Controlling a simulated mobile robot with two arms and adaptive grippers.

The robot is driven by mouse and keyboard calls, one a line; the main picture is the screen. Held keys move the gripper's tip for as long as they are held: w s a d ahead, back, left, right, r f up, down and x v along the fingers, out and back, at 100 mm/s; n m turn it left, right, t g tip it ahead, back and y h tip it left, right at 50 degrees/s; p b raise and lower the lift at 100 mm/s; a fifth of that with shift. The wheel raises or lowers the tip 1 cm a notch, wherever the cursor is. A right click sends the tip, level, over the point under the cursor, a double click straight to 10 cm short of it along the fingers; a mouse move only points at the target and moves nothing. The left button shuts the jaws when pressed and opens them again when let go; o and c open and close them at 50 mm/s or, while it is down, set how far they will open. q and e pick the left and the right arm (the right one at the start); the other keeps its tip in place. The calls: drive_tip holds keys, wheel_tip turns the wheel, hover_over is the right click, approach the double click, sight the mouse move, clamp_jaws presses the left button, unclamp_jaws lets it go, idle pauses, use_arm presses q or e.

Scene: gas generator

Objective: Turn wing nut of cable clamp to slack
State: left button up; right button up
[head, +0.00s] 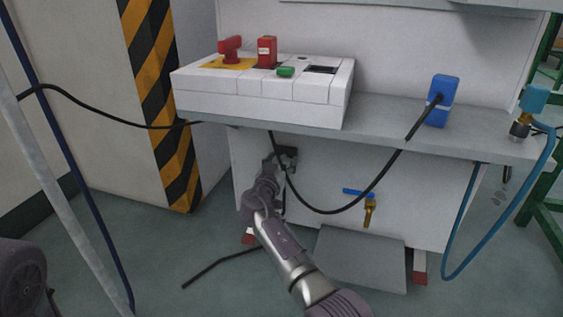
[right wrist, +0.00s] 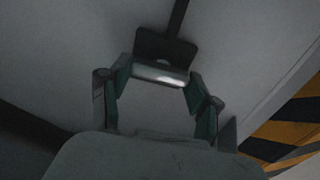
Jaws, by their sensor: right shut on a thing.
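The cable clamp (head: 289,153) is a small dark piece under the front edge of the grey bench, with a black cable at it. In the right wrist view the clamp (right wrist: 165,47) is a dark plate with a cable running up from it. My right gripper (head: 275,163) is at the clamp, coming from below. In the right wrist view its green-padded fingertips are on either side of a shiny silver piece, apparently the wing nut (right wrist: 160,75), and are shut on it. The nut's wings cannot be made out. My left gripper does not show.
The bench carries a white panel box (head: 260,109) with a red knob, a red block and a green button. A blue box (head: 441,100) stands right. A blue-handled valve (head: 366,195) is below. A yellow-black striped post (head: 172,150) is left of the clamp.

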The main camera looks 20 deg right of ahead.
drive_tip(key=shift+c, duration=0.9)
